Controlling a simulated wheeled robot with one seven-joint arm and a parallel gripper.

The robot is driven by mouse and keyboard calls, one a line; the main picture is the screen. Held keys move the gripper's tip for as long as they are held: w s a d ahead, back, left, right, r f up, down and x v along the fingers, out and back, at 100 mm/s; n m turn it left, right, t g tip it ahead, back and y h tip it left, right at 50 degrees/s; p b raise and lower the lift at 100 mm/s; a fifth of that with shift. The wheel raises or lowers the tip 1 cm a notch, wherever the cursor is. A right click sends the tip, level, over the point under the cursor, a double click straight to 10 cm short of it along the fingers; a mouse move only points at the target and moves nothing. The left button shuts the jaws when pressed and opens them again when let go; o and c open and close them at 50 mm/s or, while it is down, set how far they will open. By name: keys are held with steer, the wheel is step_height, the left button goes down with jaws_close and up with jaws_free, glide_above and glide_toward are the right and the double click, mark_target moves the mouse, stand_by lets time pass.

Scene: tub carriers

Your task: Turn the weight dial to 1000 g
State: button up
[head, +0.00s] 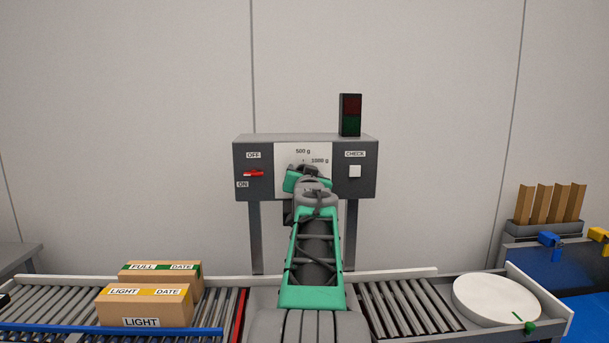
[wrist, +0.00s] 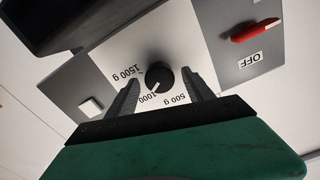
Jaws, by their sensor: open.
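The weight dial (wrist: 159,79) is a round black knob on a white plate in the wrist view. Its white pointer mark points down and left, toward the 1000 label. The 500 g and 1500 g labels also show there. My gripper (wrist: 163,84) is open, with one dark finger on each side of the dial and a visible gap to each. I cannot tell how far the fingertips are from the plate. In the head view my arm and gripper (head: 306,180) hide the dial; the 500 g and 1000 g labels show above it.
The grey control box (head: 364,188) has a red switch (head: 254,173) on the left and a white CHECK button (head: 355,171) on the right. A dark signal lamp (head: 350,115) stands on top. Cartons (head: 145,306) sit on the left rollers; a white round plate (head: 490,297) is at right.

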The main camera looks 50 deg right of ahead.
steer(key=b+v, duration=0.1)
steer(key=v, duration=0.6)
steer(key=shift+s+a+b, duration=0.25)
steer(key=shift+s+b, duration=0.05)
steer(key=shift+b, duration=0.05)
